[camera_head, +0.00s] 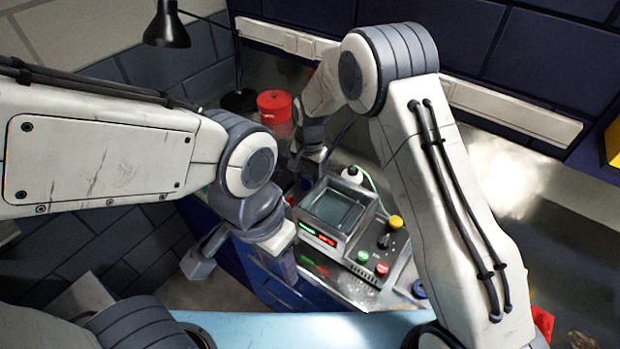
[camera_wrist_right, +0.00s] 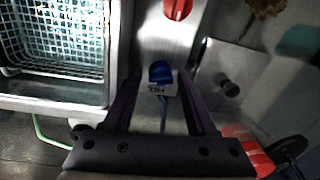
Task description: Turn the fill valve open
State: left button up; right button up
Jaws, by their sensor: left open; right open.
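The fill valve shows in the right wrist view as a blue knob (camera_wrist_right: 160,71) with a small white label beside it. My right gripper (camera_wrist_right: 163,78) is open, its two fingers on either side of the knob; I cannot tell whether they touch it. In the head view my right gripper (camera_head: 306,180) points down at the left side of the wash unit (camera_head: 345,215), and the blue knob is hidden there. My left gripper (camera_head: 284,266) is open and empty, low in front of the bench's left end.
A red knob (camera_wrist_right: 178,9) sits near the blue one. A wire basket (camera_wrist_right: 55,45) fills the tank beside them. A red-lidded container (camera_head: 274,106) and a black lamp (camera_head: 167,27) stand behind. The panel has yellow, green and red controls (camera_head: 382,269). The metal bench right of my right arm looks mostly clear.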

aim_at(308, 180)
jog(key=r+p, duration=0.3)
jog(key=r, duration=0.2)
jog(key=r+p, duration=0.2)
jog(key=r, duration=0.1)
jog(key=shift+s+d+p, duration=0.15)
jog(key=shift+d+p, duration=0.1)
jog(key=shift+p, duration=0.1)
pick_arm(q)
notch_tip(308, 180, up, 6)
jog(key=shift+a+f, duration=0.1)
